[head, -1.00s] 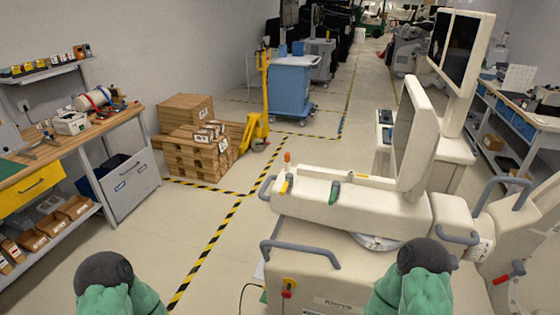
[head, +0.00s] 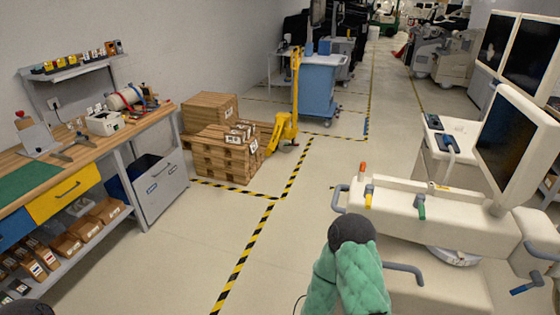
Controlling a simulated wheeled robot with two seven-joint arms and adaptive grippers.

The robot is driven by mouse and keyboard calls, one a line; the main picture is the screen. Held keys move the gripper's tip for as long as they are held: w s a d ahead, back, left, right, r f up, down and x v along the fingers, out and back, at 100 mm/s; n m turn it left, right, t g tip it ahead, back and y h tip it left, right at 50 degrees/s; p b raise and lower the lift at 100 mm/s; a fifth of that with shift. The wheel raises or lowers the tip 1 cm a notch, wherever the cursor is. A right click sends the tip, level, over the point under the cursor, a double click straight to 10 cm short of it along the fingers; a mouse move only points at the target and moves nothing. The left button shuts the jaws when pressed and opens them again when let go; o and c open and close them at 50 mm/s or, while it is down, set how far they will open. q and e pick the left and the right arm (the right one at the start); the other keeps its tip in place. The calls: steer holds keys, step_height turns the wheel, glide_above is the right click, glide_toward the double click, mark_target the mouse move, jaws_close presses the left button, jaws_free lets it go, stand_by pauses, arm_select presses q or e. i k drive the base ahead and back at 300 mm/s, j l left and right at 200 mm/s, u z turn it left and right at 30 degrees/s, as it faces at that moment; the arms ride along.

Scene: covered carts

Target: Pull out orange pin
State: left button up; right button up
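A small upright orange pin (head: 362,167) shows at the left end of the cream-coloured cart (head: 465,205), at its back edge. A yellow handle (head: 369,194) and a green handle (head: 421,206) sit on the same cart, in front and to the right of it. The cart is at the right of the head view. My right arm, green and padded with a dark rounded end, rises in front of the cart's left end. Only a dark piece of my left arm shows at the bottom left corner. Neither gripper is in view.
A wooden workbench (head: 98,150) with a yellow drawer stands at the left. Stacked wooden boxes (head: 218,165), a yellow pallet jack (head: 288,122) and a blue cart (head: 318,93) stand farther back. The floor (head: 210,225) between bench and cream cart is clear, with yellow-black tape.

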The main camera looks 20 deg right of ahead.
mark_target(363, 164)
steer(key=i+j+u, duration=0.25)
steer(key=i+j, duration=0.15)
steer(key=i+j+u, duration=0.3)
steer(key=i, duration=0.2)
steer(key=i+z, duration=0.5)
steer(key=i+j+z, duration=0.1)
steer(key=i+z, duration=0.15)
steer(key=z, duration=0.2)
steer(key=i+z, duration=0.2)
steer(key=z, duration=0.25)
steer(key=i+z, duration=0.15)
steer(key=z, duration=0.3)
steer(key=i+j+z, duration=0.1)
steer(key=z, duration=0.35)
steer(key=i+j+z, duration=0.2)
steer(key=z, duration=0.25)
steer(key=i+j+z, duration=0.1)
steer(key=z, duration=0.35)
steer(key=i+j+z, duration=0.2)
steer(key=j+z, duration=0.15)
steer(key=z, duration=0.15)
steer(key=i+j+z, duration=0.1)
steer(key=j+z, duration=0.35)
steer(key=i+j+z, duration=0.1)
steer(key=j+z, duration=0.25)
steer(key=z, duration=0.15)
steer(key=j+z, duration=0.5)
steer(key=l, duration=0.1)
